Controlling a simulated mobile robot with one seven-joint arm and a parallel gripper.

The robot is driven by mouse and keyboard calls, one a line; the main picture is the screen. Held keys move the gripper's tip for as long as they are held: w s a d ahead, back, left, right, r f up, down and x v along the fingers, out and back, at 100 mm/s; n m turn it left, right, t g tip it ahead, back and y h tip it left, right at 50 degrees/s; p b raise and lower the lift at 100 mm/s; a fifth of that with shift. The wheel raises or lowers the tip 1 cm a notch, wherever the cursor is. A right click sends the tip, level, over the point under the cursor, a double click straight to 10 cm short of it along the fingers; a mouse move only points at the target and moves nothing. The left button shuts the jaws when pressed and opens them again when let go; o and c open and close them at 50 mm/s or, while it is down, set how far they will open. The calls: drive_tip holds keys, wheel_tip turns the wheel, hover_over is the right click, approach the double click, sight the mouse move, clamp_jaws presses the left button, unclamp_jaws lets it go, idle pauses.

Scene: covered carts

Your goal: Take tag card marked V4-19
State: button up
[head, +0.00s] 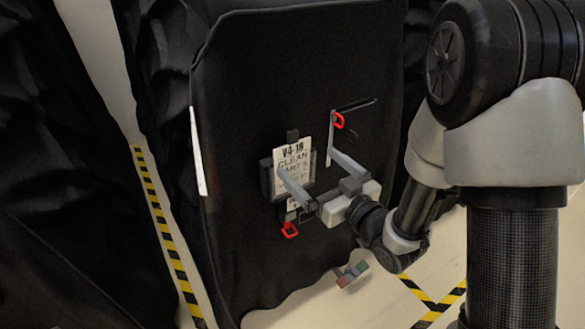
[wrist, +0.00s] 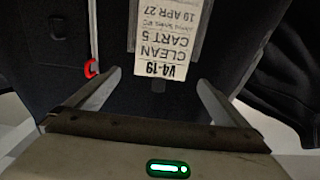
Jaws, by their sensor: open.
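The tag card marked V4-19 (head: 293,158) is a white card with dark print, "V4-19 CLEAN", in a dark holder (head: 266,180) on the front of a black covered cart (head: 250,90). In the wrist view the card (wrist: 160,69) appears upside down, with "CART 5" and "19 APR 27" also legible. My gripper (head: 307,160) is open in front of the card, its fingers pointing at the cover. In the wrist view the card's V4-19 edge lies between the spread fingers (wrist: 158,78). I cannot tell whether a finger touches anything; one finger hides part of the card's lower area in the head view.
Red clips hang at the upper right (head: 338,121) and below the holder (head: 289,230). A white strip (head: 197,150) lies along the cover's left edge. Another black covered cart (head: 60,180) stands left. Yellow-black tape (head: 168,235) marks the pale floor.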

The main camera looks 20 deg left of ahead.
sight(293, 147)
drive_tip(key=x, duration=0.8)
drive_tip(key=shift+a+r, duration=0.15)
drive_tip(key=shift+r, duration=0.15)
drive_tip(key=c, duration=1)
drive_tip(key=shift+r, duration=0.1)
